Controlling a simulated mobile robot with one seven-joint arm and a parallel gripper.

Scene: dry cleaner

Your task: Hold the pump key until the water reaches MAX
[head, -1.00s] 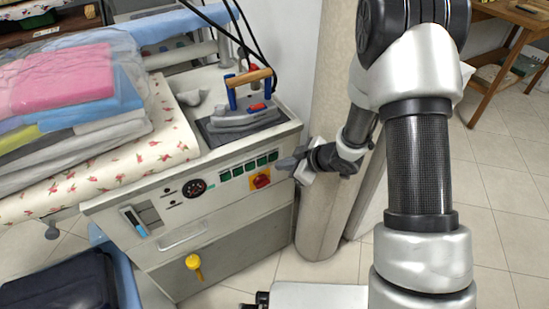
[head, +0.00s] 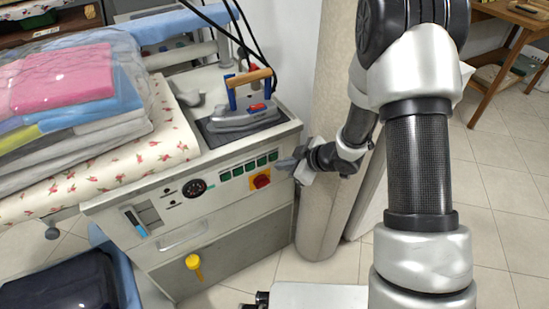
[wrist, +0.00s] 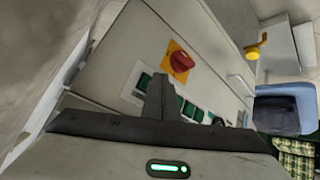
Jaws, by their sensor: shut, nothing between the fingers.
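The row of green keys (head: 248,167) is on the front panel of the ironing station, below the iron. No key label is readable, so I cannot tell which is the pump key. My gripper (head: 284,164) is shut and empty at the right end of this row. In the wrist view, its shut fingers (wrist: 162,95) stand in front of the green keys (wrist: 190,108) and hide part of the row. I cannot tell whether the fingertips touch a key. A level window (head: 140,217) with a blue strip is at the panel's left; its MAX mark is not readable.
A red rotary switch on a yellow plate (head: 261,180) sits just below the keys. A round dial (head: 194,188) is to their left. The iron (head: 240,115) rests on top. A yellow handle (head: 194,264) projects lower down. A pale column (head: 320,215) stands close right.

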